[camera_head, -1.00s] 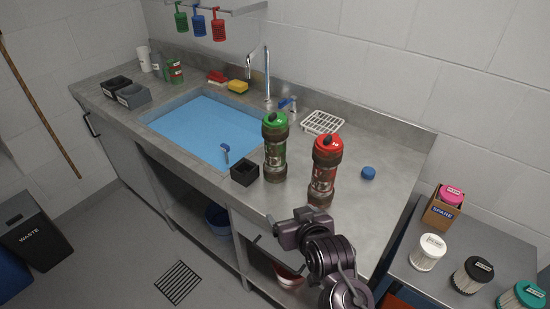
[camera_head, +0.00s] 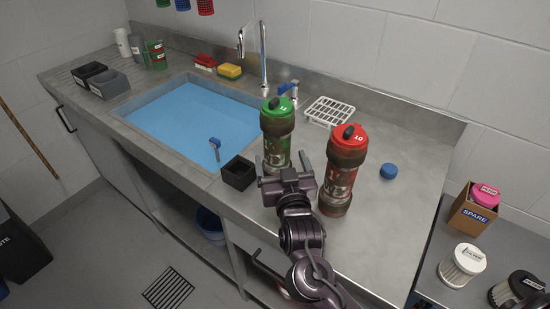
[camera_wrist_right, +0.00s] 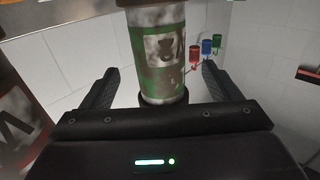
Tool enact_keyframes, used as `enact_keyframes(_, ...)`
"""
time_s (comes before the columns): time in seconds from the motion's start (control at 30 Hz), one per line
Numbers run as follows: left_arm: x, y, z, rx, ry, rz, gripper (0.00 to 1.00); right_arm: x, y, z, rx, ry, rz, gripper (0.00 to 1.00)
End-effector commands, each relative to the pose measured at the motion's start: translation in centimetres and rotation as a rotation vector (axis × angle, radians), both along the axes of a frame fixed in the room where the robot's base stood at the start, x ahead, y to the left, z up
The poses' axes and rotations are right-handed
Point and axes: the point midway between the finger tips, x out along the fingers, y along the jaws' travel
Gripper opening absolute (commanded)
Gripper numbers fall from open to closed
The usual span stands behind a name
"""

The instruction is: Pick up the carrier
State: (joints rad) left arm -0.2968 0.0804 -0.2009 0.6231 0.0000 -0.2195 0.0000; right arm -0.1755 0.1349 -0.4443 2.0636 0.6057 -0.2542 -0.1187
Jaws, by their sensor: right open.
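A green-capped carrier (camera_head: 277,136), a brown-banded cylinder, stands upright near the counter's front edge. It also shows in the right wrist view (camera_wrist_right: 158,45), in the middle between my fingers. A red-capped carrier (camera_head: 342,172) of the same kind stands upright to its right; part of it shows at the left of the right wrist view (camera_wrist_right: 15,120). My right gripper (camera_head: 283,167) is open and empty in front of the green-capped carrier, fingers pointing at it. I cannot tell whether the fingers reach alongside it. The carrier's lower part is hidden behind the gripper. My left gripper is not in view.
A small black open box (camera_head: 239,174) stands close left of the green-capped carrier. Behind are a blue-filled sink (camera_head: 190,120), a faucet (camera_head: 263,60) and a white rack (camera_head: 330,111). A blue cap (camera_head: 388,171) lies right of the red-capped carrier, with clear counter around it.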

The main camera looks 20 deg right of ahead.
Motion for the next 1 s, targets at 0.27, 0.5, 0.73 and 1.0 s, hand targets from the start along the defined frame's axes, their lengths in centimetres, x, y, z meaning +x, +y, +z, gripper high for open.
enact_keyframes(0.27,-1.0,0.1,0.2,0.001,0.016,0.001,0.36,2.3,-0.3,-0.1,-0.001,-0.003,0.000,0.83)
enact_keyframes(0.5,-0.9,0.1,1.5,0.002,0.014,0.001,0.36,5.6,-0.8,0.2,-0.002,-0.002,-0.001,0.83)
enact_keyframes(0.73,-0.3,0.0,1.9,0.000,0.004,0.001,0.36,7.7,-1.0,-0.2,-0.001,-0.001,0.001,0.83)
enact_keyframes(1.0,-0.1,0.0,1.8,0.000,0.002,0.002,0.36,7.7,-1.0,-0.3,0.000,-0.001,0.001,0.76)
